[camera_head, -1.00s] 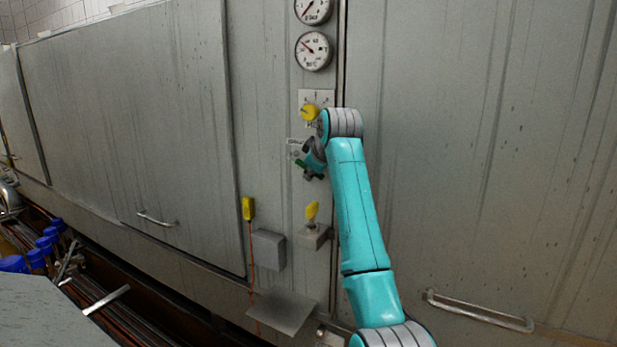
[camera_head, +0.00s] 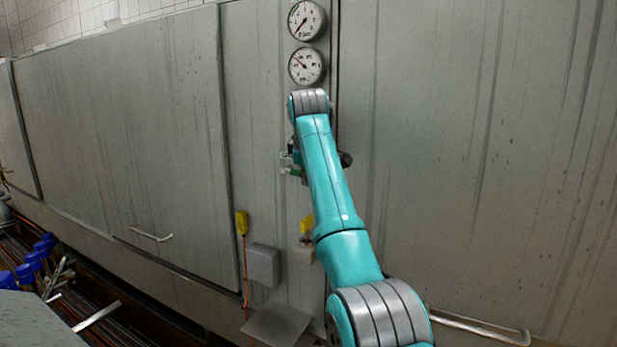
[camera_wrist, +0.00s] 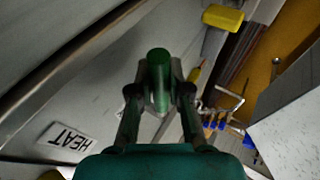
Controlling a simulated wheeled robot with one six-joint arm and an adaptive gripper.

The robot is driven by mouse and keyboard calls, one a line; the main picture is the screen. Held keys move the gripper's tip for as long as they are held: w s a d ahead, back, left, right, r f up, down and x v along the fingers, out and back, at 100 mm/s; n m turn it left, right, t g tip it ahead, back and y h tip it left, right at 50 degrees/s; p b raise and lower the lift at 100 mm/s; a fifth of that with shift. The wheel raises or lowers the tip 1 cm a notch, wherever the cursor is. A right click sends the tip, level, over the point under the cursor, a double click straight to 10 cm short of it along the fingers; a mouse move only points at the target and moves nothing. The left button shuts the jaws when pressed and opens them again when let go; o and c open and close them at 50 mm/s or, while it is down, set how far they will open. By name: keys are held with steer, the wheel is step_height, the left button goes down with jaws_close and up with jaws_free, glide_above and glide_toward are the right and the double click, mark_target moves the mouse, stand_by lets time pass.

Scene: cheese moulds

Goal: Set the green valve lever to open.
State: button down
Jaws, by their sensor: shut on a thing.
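The green valve lever (camera_wrist: 158,72) shows in the wrist view as a rounded green bar standing between my two fingers. My gripper (camera_wrist: 160,93) is shut on it, one finger on each side. In the head view a small green part of the lever (camera_head: 293,172) shows at the left edge of my arm, on the grey panel below the gauges. My arm hides most of my gripper and the valve there. I cannot tell the lever's exact angle.
Two round gauges (camera_head: 306,66) sit above my arm. A yellow knob (camera_head: 306,224) is partly behind my forearm. A yellow box (camera_head: 242,222) on an orange cord, a grey box (camera_head: 264,263) and a tilted plate (camera_head: 277,324) are below.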

steer(key=c, duration=1.4)
jaws_free()
steer(key=shift+o, duration=0.2)
steer(key=v, duration=1.2)
steer(key=shift+f, duration=0.1)
